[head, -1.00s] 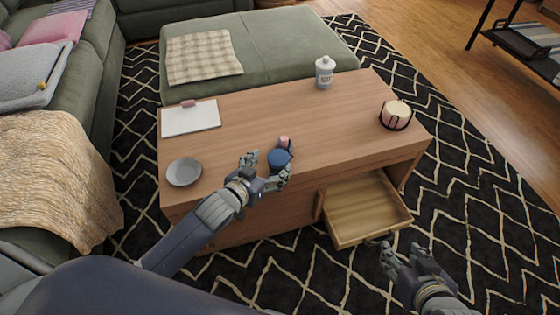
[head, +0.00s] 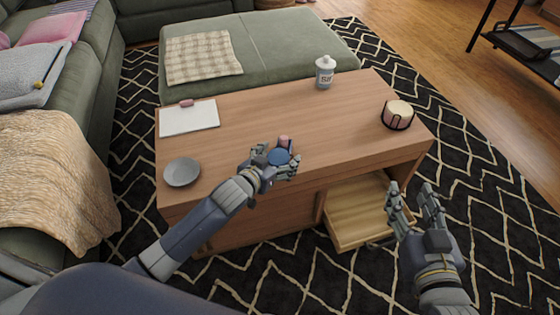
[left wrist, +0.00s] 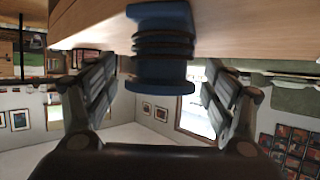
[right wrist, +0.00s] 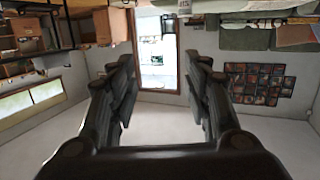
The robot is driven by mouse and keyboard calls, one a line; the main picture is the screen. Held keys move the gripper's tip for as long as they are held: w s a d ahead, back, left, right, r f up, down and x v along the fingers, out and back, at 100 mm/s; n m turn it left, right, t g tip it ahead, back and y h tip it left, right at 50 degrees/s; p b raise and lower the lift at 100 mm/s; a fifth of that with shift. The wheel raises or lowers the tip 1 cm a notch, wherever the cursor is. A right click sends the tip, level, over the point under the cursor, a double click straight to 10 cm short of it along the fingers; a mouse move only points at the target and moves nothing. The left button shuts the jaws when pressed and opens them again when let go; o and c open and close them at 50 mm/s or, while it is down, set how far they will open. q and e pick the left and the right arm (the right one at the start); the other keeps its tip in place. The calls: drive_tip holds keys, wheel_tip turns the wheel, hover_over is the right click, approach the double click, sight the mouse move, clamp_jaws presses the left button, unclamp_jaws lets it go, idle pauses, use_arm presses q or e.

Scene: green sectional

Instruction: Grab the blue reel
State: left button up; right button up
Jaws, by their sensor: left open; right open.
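The blue reel (head: 279,157) stands on the wooden coffee table (head: 290,115) near its front edge. In the left wrist view the blue reel (left wrist: 160,45) shows dark bands around its middle and lies between the two open fingers, with a gap on each side. My left gripper (head: 276,163) is open around the reel and does not grip it. My right gripper (head: 415,198) is open and empty, in front of the table's right side near the open drawer. It also shows empty in the right wrist view (right wrist: 163,95).
A small pink item (head: 284,141) stands right behind the reel. A grey bowl (head: 181,172), a clipboard (head: 189,118), a white bottle (head: 325,72) and a candle in a dark holder (head: 397,114) are on the table. The drawer (head: 355,210) sticks out at the front.

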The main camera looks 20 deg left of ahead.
use_arm(q)
drive_tip(key=shift+w+f, duration=0.1)
drive_tip(key=shift+w, duration=0.2)
drive_tip(key=shift+c, duration=0.2)
drive_tip(key=c, duration=1.2)
drive_tip(key=shift+o, duration=0.2)
